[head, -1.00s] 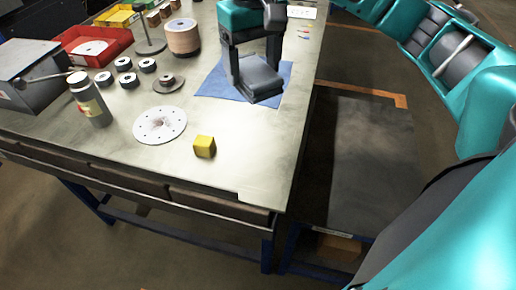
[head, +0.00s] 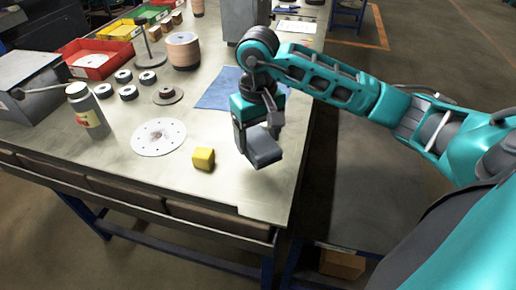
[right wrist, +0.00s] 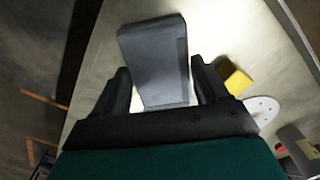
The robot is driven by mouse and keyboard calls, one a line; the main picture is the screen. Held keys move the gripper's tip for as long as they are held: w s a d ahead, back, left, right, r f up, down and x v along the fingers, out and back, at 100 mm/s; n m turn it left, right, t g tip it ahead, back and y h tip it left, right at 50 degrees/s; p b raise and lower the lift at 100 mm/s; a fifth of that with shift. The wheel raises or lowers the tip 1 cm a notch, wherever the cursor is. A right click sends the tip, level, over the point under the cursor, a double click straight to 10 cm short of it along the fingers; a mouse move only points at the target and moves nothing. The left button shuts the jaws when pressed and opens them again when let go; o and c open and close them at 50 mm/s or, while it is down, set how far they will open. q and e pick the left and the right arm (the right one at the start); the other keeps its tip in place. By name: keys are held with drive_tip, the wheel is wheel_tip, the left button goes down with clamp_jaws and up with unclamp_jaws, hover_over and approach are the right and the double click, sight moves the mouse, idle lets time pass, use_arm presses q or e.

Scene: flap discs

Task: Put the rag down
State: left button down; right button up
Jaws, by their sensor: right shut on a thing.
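The rag (head: 264,150) looks like a dark grey folded slab. My right gripper (head: 257,131) is shut on it and holds it over the near right part of the steel table (head: 225,222), to the right of the yellow block. In the right wrist view the rag (right wrist: 153,55) sits between the two black fingers of the gripper (right wrist: 160,88) and sticks out past them. I cannot tell whether its underside touches the table. My left gripper is in neither current view.
A yellow block (head: 203,158) and a white disc (head: 158,137) lie left of the rag. A blue sheet (head: 217,90) lies behind it, partly hidden by my arm. A bottle (head: 87,112) and several small discs are farther left. The table's right edge is close.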

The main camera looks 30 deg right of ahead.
sight(258, 140)
wheel_tip(258, 140, down, 4)
drive_tip(key=shift+f, duration=0.15)
drive_tip(key=shift+f, duration=0.1)
drive_tip(key=o, duration=1.1)
drive_tip(key=shift+o, duration=0.2)
drive_tip(key=shift+r, duration=0.25)
wheel_tip(258, 140, up, 12)
drive_tip(key=shift+f, duration=0.1)
